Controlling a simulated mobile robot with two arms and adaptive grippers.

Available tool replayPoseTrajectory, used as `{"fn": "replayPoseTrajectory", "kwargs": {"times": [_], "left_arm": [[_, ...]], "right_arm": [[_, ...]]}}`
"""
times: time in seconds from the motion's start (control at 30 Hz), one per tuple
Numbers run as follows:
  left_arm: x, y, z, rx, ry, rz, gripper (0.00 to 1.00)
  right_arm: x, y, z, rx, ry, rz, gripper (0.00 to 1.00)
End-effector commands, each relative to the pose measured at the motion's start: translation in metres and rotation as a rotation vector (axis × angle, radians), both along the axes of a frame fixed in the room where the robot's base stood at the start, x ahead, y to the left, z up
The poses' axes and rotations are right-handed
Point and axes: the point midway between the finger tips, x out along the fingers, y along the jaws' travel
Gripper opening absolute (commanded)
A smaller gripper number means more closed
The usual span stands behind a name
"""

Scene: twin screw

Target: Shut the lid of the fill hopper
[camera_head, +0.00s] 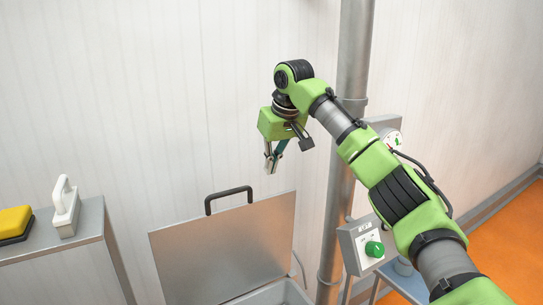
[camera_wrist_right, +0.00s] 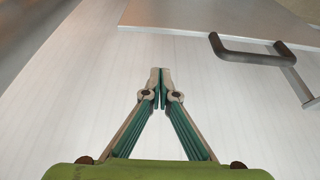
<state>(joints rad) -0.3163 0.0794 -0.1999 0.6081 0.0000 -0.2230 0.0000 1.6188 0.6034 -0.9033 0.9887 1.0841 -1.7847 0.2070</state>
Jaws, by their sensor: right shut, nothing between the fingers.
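The hopper lid (camera_head: 225,250) is a flat grey metal plate standing raised, with a black bar handle (camera_head: 228,197) on its top edge. Below it, at the bottom edge of the head view, part of the open hopper (camera_head: 275,294) shows. My right gripper (camera_head: 271,170) is shut and empty, above and to the right of the handle, apart from it. In the right wrist view the closed fingertips (camera_wrist_right: 160,72) point toward the lid (camera_wrist_right: 215,18), with the handle (camera_wrist_right: 262,48) to their upper right. My left gripper is not in view.
A vertical steel pipe (camera_head: 345,130) stands right of the lid, behind my right arm. A control box with a green knob (camera_head: 368,246) sits right of the pipe. At left, a metal ledge (camera_head: 90,222) bears a white-handled tool (camera_head: 65,208) and a yellow-topped block (camera_head: 14,222).

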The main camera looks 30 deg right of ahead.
Motion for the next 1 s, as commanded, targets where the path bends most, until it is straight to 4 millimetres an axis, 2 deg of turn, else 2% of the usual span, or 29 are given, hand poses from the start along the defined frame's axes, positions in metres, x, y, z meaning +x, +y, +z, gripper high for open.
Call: {"fn": "replayPoseTrajectory", "kwargs": {"times": [0.03, 0.13, 0.27, 0.47, 0.8, 1.0], "left_arm": [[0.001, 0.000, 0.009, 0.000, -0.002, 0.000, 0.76], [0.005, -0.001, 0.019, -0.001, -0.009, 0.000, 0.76], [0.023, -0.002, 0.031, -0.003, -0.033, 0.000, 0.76], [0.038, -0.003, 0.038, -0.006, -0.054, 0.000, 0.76], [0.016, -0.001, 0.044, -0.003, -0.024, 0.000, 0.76], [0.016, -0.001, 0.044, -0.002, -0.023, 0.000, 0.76]], "right_arm": [[0.003, 0.000, -0.009, -0.002, 0.006, 0.001, 0.00], [0.012, 0.000, -0.029, -0.001, 0.006, 0.000, 0.00], [0.020, 0.000, -0.052, 0.000, 0.002, 0.000, 0.00], [-0.001, -0.001, -0.052, -0.001, 0.001, 0.000, 0.00], [-0.018, -0.001, -0.054, 0.000, 0.001, -0.001, 0.00], [-0.019, -0.001, -0.055, 0.001, 0.001, -0.002, 0.00]]}}
